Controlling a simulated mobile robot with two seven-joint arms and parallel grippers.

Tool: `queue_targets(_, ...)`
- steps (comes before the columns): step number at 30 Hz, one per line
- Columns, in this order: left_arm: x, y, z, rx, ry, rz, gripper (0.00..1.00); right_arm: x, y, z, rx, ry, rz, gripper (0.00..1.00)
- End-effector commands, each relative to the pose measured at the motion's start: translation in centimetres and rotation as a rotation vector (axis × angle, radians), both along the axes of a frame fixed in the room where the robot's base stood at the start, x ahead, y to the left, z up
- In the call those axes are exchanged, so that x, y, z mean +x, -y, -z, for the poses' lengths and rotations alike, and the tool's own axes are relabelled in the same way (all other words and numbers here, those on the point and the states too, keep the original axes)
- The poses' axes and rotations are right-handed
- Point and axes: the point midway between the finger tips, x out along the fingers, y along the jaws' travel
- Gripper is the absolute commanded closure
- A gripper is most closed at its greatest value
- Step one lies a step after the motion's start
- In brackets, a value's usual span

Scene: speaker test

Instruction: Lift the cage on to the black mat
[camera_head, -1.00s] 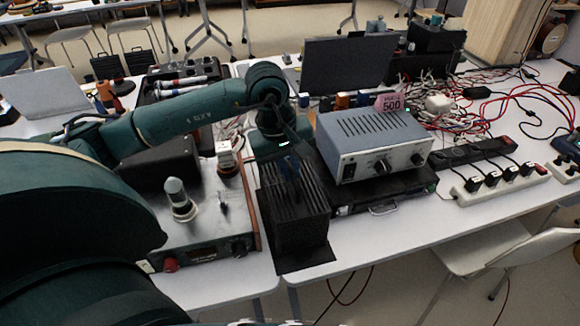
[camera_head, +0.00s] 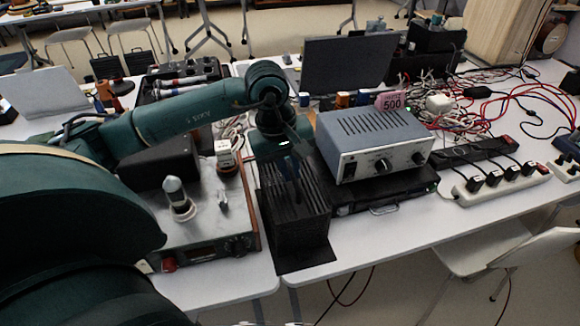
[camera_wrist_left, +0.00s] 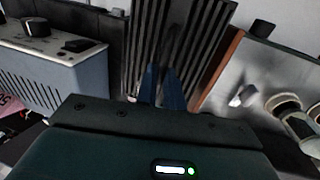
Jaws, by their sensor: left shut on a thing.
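The cage (camera_head: 308,222) is a black box with a slatted top, in the middle of the head view. It is upright over the black mat (camera_head: 300,261), whose front part shows below it. I cannot tell whether its base touches the mat. My left gripper (camera_head: 291,178) reaches down from above and is shut on the cage's top. In the left wrist view, the blue fingers (camera_wrist_left: 162,88) are between the dark slats of the cage (camera_wrist_left: 205,45). My right gripper is not in view.
A chassis with a glass tube (camera_head: 207,222) is close on the left. A blue-grey power supply (camera_head: 375,145) stands on a black case (camera_head: 385,196) on the right. Power strips (camera_head: 500,178) and cables are farther right. The white table's front edge is just below the mat.

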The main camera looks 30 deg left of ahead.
Motion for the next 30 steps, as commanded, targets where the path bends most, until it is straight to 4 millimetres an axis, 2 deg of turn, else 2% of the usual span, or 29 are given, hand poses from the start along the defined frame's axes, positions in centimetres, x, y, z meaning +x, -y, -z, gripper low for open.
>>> queue_targets(12,0.03,0.0,0.42,-0.001,0.002,0.0,1.0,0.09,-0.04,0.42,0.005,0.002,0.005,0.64)
queue_targets(13,0.03,0.0,0.4,-0.001,0.002,0.0,0.9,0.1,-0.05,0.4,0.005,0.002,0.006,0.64)
queue_targets(22,0.01,0.0,0.4,-0.001,0.001,0.0,0.66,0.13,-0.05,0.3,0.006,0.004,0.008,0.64)
queue_targets(30,-0.03,0.0,0.48,0.0,-0.001,0.0,0.65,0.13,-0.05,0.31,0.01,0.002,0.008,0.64)
